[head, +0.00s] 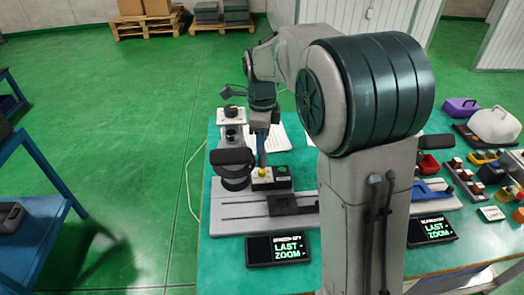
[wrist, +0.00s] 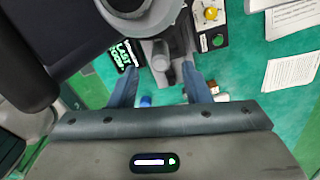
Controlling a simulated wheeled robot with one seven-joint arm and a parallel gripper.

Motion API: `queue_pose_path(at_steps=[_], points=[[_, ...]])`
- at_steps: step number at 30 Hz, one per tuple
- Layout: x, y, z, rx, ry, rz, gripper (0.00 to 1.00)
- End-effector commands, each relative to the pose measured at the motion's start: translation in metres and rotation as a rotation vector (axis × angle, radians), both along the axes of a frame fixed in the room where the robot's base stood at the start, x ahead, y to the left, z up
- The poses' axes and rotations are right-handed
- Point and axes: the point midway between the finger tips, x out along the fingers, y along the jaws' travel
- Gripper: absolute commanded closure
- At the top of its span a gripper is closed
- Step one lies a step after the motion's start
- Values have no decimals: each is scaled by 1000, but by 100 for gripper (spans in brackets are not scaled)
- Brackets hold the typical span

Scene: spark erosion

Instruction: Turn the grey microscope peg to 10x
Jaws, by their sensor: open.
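The microscope (head: 231,137) stands on a green table, a grey body with black parts and a long grey base. In the wrist view its grey body (wrist: 155,22) is at the top centre. A short grey peg (wrist: 160,64) juts from it toward my gripper (wrist: 158,72). My gripper is open, with one blue finger on each side of the peg; I cannot tell whether either touches it. In the head view my gripper (head: 261,155) points down beside the microscope and hides the peg. No scale marking is readable on the peg.
A box with a yellow knob (head: 262,172) and green button is close to my gripper. A display reading "LAST ZOOM" (head: 278,249) lies in front of the base. White papers (wrist: 292,72) lie to the right in the wrist view. Several coloured parts crowd the table's right side.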

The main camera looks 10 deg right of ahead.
Motion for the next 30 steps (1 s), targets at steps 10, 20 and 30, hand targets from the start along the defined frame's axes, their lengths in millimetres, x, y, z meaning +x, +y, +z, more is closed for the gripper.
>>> queue_pose_path(at_steps=[10,20,30], points=[[0,0,-47,0,1,1,57],[0,0,-51,1,-1,1,57],[0,1,-51,1,-1,4,100]])
